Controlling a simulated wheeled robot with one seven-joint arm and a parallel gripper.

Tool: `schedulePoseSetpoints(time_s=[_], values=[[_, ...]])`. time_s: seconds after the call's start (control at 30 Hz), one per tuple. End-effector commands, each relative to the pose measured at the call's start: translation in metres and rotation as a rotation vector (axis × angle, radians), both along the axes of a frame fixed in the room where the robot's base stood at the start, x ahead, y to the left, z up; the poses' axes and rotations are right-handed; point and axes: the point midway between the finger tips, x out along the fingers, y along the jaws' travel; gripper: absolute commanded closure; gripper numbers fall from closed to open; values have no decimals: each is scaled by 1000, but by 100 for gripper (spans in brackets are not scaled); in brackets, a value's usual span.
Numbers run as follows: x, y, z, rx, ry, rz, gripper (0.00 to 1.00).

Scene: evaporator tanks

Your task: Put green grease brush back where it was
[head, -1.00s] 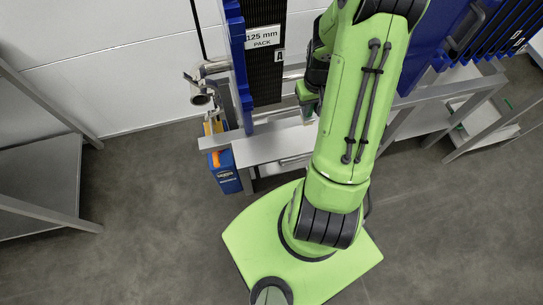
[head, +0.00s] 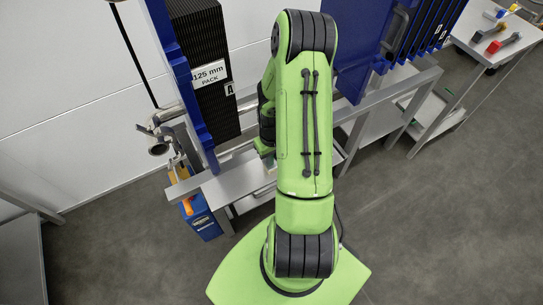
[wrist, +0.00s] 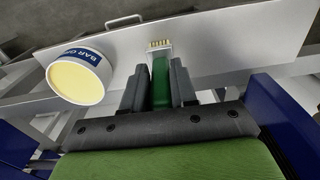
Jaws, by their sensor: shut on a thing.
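In the wrist view, my gripper (wrist: 157,74) is shut on the green grease brush (wrist: 160,84). The brush points away from the gripper between the two dark fingers. Its pale bristles (wrist: 158,44) stick out past the fingertips, over a grey metal surface (wrist: 215,45). I cannot tell whether the bristles touch that surface. A white tub (wrist: 76,78) with a blue "BAR G…" label and yellow contents is left of the brush, apart from it. In the head view, my arm hides most of the gripper, and the brush cannot be made out.
Blue upright frames (head: 180,80) and a black plate pack (head: 205,70) marked "125 mm PACK" stand behind the bench. A blue container (head: 200,218) is at the left below pipework (head: 160,130). A side table (head: 510,45) holds red tools. The grey floor at the right is open.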

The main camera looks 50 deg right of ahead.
Motion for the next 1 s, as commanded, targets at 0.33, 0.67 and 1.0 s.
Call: schedulePoseSetpoints(time_s=[0.33, 0.67, 1.0], values=[[0, 0, -2, 0, 1, 0, 47], [0, -1, 27, -5, -2, 0, 47], [-2, 0, 111, -3, -1, 0, 47]])
